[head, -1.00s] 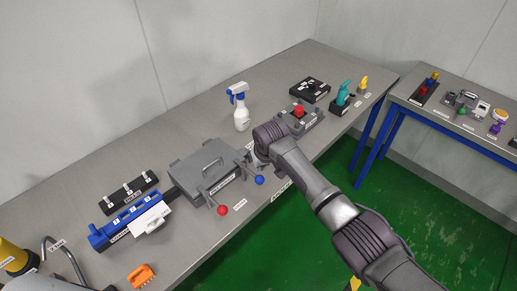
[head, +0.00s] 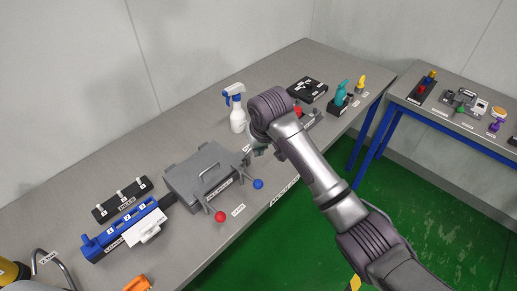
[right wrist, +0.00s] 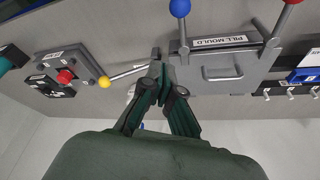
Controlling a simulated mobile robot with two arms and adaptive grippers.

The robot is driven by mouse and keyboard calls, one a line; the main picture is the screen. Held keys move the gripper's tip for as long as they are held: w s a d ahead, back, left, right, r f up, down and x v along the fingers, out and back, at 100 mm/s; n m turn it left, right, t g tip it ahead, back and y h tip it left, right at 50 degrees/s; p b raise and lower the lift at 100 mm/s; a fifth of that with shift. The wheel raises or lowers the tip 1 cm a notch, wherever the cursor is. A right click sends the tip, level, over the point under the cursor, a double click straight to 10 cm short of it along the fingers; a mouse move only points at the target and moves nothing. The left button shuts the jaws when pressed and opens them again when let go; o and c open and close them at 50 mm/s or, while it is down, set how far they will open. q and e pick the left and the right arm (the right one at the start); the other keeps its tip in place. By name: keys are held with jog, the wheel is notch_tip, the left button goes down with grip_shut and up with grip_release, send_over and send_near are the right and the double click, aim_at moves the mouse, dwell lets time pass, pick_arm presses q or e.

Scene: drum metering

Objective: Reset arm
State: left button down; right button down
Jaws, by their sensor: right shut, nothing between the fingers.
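My right arm reaches in from the lower right of the head view. Its gripper (head: 262,148) is mostly hidden behind my wrist, beside the right end of the grey pill mould box. In the right wrist view the fingers of my right gripper (right wrist: 164,72) are together, with nothing between them. The pill mould (head: 202,174) has a lid handle and two levers, one with a red ball (head: 221,216) and one with a blue ball (head: 258,184). It also shows in the right wrist view (right wrist: 222,72). My left gripper is not in view.
A white spray bottle (head: 236,112) stands just left of my wrist. A red-button box (right wrist: 62,78) and a yellow-ball lever (right wrist: 104,82) are near the gripper. A blue rack (head: 122,228) stands left of the mould. Green floor lies right of the bench.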

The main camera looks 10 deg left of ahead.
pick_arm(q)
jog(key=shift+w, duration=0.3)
